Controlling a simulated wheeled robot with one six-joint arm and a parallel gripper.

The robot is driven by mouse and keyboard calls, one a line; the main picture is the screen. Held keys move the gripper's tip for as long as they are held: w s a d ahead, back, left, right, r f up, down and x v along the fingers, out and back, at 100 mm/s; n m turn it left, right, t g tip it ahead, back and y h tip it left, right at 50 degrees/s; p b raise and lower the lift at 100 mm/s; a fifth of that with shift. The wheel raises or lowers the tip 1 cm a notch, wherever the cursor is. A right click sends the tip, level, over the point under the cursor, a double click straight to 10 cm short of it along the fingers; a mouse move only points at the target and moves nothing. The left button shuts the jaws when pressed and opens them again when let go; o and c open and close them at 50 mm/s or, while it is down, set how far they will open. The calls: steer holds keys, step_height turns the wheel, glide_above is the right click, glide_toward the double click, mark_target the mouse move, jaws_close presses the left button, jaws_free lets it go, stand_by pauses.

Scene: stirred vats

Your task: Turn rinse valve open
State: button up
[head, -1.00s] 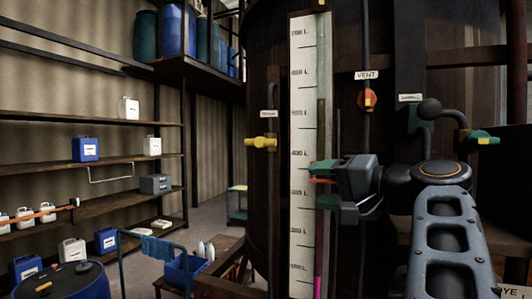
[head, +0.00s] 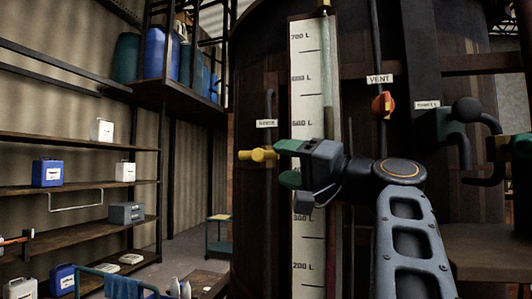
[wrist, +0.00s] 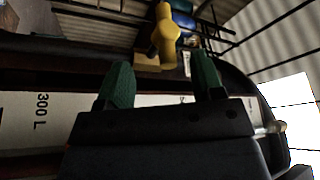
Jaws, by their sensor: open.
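The rinse valve (head: 258,155) is a yellow handle on a pipe at the left of the vat, under a small white label (head: 266,123). My gripper (head: 283,163) is open, with green fingers pointing left, just right of the valve in the head view. In the wrist view the yellow valve (wrist: 165,38) stands beyond the fingertips, roughly between the two green fingers (wrist: 160,80). Nothing is seen between the jaws themselves. Whether a finger touches the valve cannot be told.
A level scale (head: 311,70) runs down the vat behind my gripper. A red-orange vent valve (head: 383,105) sits to the upper right, under the VENT label (head: 380,79). Shelves (head: 85,190) with containers stand at the left. A teal cart (head: 218,235) stands behind.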

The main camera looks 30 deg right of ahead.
mark_target(266, 159)
steer(key=shift+p+x, duration=0.7)
steer(key=shift+x, duration=1.9)
steer(key=c, duration=0.9)
